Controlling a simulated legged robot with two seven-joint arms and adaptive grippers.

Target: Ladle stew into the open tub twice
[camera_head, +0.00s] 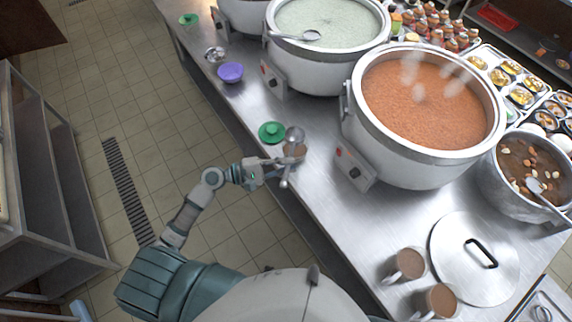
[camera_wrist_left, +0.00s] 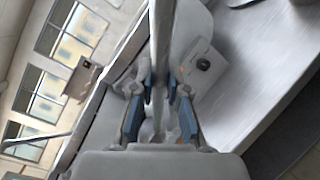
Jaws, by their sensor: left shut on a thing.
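My left gripper (camera_head: 275,169) is shut on the handle of a metal ladle (camera_head: 294,134). In the wrist view the blue-padded fingers (camera_wrist_left: 160,105) close around the ladle's shaft (camera_wrist_left: 159,35). The ladle's bowl is over or beside a small tub (camera_head: 296,151) with brownish content at the counter's front edge; I cannot tell whether they touch. A green lid (camera_head: 272,132) lies beside the tub. A large steaming pot (camera_head: 428,105) of orange-red food stands right of it. A smaller steel pot (camera_head: 520,175) holds brown stew with pale chunks and a spoon. My right gripper is out of view.
A pot of pale green congee (camera_head: 330,20) stands behind. A purple bowl (camera_head: 231,73) is on the steel counter (camera_head: 330,215). Two brown-filled mugs (camera_head: 405,264) and a big lid (camera_head: 474,257) are at the right front. The counter between the tub and mugs is clear.

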